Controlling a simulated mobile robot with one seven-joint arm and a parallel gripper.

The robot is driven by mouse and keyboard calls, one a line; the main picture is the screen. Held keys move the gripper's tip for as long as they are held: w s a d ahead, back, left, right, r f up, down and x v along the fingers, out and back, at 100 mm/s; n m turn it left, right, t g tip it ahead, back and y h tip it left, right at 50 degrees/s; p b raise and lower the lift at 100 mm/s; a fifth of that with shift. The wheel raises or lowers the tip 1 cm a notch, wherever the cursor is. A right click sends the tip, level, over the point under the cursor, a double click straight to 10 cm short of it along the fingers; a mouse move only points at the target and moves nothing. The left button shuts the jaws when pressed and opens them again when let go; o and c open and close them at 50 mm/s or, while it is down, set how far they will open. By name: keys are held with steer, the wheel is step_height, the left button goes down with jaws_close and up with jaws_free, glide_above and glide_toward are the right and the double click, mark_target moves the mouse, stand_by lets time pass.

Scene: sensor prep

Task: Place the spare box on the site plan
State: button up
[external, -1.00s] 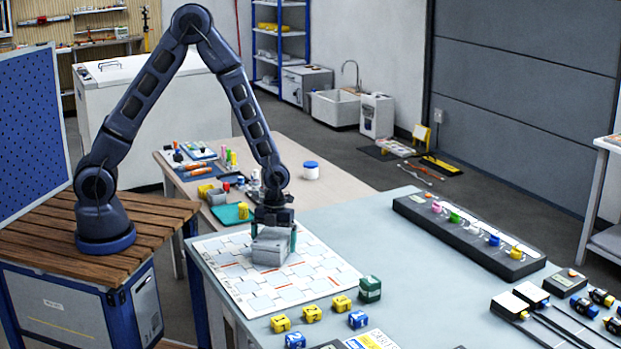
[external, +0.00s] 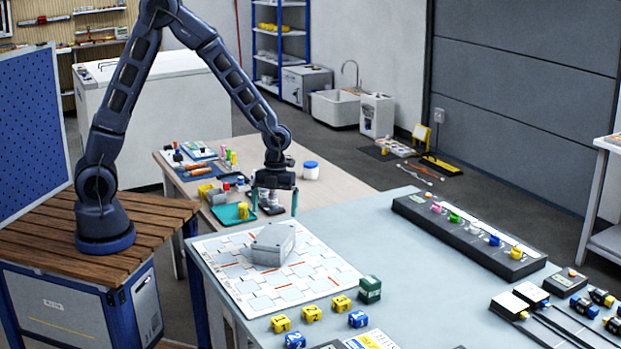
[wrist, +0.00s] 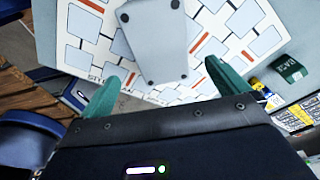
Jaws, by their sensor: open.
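The spare box (external: 272,245), a grey box, rests on the site plan (external: 240,280), a white sheet with grey blocks and red lines on the table. The box also shows in the wrist view (wrist: 153,38), lying on the plan (wrist: 205,25) just beyond the fingertips. My gripper (external: 274,208) is above and behind the box, apart from it. Its green fingers are spread and empty, and they also show in the wrist view (wrist: 165,80).
Yellow and blue cubes (external: 312,313) and a green block (external: 369,289) stand by the plan's front right edge. A dark rack (external: 470,238) holds coloured pieces. A second table behind carries a teal tray (external: 232,213) and small items. The blue-grey tabletop's middle is clear.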

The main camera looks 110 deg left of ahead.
steer(key=s+d+r+n+t+y, duration=0.1)
steer(key=s+d+r+n, duration=0.4)
steer(key=r, duration=0.5)
steer(key=s+d+r+n+t+y, duration=0.1)
steer(key=s+d+r+n, duration=0.35)
steer(key=d+r, duration=0.4)
steer(key=s+d+r+n+t, duration=0.1)
steer(key=s+r+n, duration=0.3)
steer(key=s, duration=0.4)
steer(key=s+d+r+n+t, duration=0.1)
steer(key=s+d+r+n, duration=0.3)
steer(key=s, duration=0.5)
steer(key=shift+r+t, duration=0.3)
steer(key=shift+r, duration=0.2)
